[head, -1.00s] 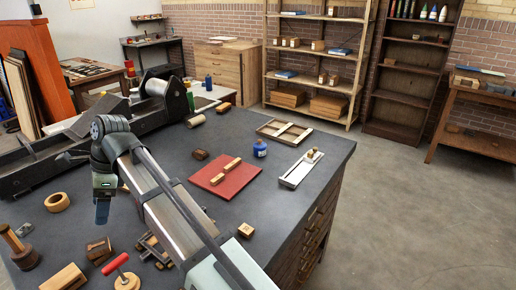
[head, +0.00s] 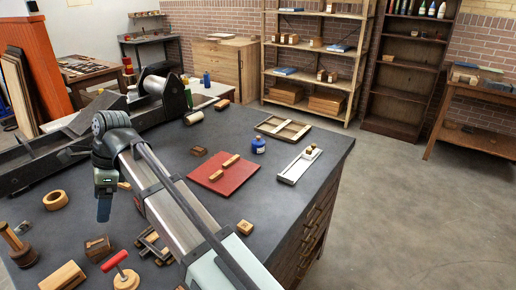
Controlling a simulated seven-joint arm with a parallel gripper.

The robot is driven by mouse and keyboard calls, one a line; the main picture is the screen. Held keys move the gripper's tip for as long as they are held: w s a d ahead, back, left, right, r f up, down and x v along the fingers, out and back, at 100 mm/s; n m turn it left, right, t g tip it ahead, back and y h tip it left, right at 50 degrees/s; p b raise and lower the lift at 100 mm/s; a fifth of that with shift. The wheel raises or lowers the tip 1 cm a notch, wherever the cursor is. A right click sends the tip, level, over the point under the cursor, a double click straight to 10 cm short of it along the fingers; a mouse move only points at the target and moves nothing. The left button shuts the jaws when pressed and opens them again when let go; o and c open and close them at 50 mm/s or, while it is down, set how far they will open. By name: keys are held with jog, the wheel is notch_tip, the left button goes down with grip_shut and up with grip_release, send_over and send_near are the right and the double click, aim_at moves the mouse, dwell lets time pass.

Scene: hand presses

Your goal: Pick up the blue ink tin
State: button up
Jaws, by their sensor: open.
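A small blue ink tin (head: 258,146) stands upright on the dark worktop (head: 225,205), just beyond the far right corner of a red board (head: 208,181). My gripper (head: 104,209) hangs over the left part of the worktop, pointing down, well to the left of the tin and nearer the camera. It is open, and no object shows in it. My arm runs from the bottom of the picture up to it and hides part of the worktop.
A dark press (head: 65,147) fills the left side. Several wooden pieces and a red-handled tool (head: 114,261) are at the front.

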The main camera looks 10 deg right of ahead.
jog(key=w+d+f+m+t, duration=0.1)
jog(key=w+d+m, duration=0.1)
jog(key=w+d, duration=0.6)
jog(key=w+d+m, duration=0.2)
jog(key=w+d, duration=0.3)
jog(key=d, duration=0.5)
jog(key=n+t+h, duration=0.4)
jog(key=n+t, duration=0.3)
jog(key=n, duration=1.1)
send_near(258, 141)
jog(key=x, duration=0.5)
jog(key=shift+w+r, duration=0.1)
jog(key=shift+w, duration=0.1)
jog(key=shift+s+x, duration=0.1)
jog(key=shift+x, duration=1.5)
jog(key=shift+s+x, duration=0.15)
jog(key=shift+x, duration=1.4)
jog(key=shift+d, duration=0.1)
jog(key=shift+c, duration=0.2)
